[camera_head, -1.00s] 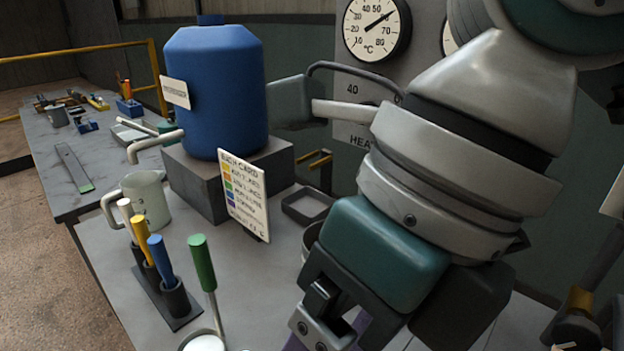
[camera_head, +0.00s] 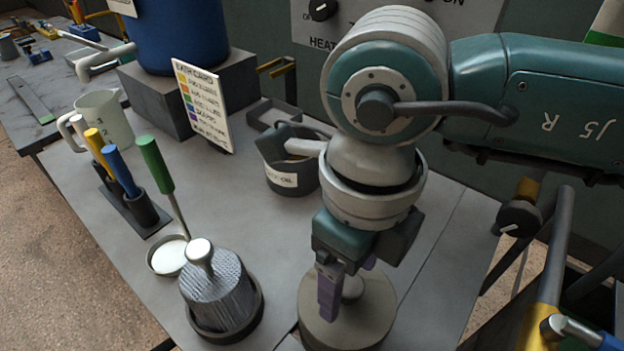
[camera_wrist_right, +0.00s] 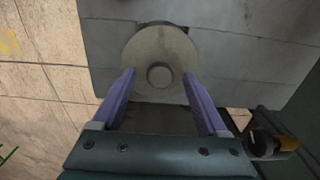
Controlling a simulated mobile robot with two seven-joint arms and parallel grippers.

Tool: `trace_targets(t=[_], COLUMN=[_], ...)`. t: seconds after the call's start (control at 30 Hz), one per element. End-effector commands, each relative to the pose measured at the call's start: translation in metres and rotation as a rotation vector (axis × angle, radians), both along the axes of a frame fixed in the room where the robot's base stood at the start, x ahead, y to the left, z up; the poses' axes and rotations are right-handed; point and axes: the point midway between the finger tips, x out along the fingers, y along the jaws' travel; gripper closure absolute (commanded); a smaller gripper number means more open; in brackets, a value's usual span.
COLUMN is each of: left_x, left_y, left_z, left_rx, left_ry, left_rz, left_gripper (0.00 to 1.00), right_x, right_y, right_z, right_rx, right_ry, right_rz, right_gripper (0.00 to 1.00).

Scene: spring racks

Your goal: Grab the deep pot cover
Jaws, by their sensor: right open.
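A round, flat grey cover with a central knob, apparently the deep pot cover (camera_head: 377,312), is at the front of the table in the head view. It also shows from above in the right wrist view (camera_wrist_right: 143,50). What it rests on is mostly hidden. My right gripper (camera_head: 345,291) points down above it, with its purple fingers apart and nothing between them but the view of the knob. In the right wrist view the fingertips (camera_wrist_right: 159,74) stand on either side of the knob (camera_wrist_right: 159,75). I cannot tell any contact. My left gripper is not in view.
A ribbed metal piece with a knob (camera_head: 217,290) stands in a dark holder left of the cover. A dark labelled pot (camera_head: 288,178) stands behind. A rack with coloured handles (camera_head: 130,200), a white dish (camera_head: 168,256) and a jug (camera_head: 105,118) are at left.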

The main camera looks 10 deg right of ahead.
Motion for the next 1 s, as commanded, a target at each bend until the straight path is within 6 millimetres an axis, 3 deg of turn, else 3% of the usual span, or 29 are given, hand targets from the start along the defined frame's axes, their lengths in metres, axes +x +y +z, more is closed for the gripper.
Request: trace_targets(t=[0.27, 0.9, 1.0], left_x=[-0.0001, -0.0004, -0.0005], left_y=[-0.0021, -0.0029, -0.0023], left_z=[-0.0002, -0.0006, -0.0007], left_rx=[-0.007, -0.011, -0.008], left_ry=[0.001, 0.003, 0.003], left_rz=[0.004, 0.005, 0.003], left_gripper=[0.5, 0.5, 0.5], right_x=[0.0002, 0.0001, 0.0002], right_y=[0.0001, 0.0002, 0.0003], right_z=[-0.0038, -0.0034, -0.0033], right_rx=[0.001, 0.001, 0.001], right_ry=[-0.001, -0.001, 0.0], right_rz=[0.001, 0.0, 0.0], right_gripper=[0.25, 0.97, 1.0])
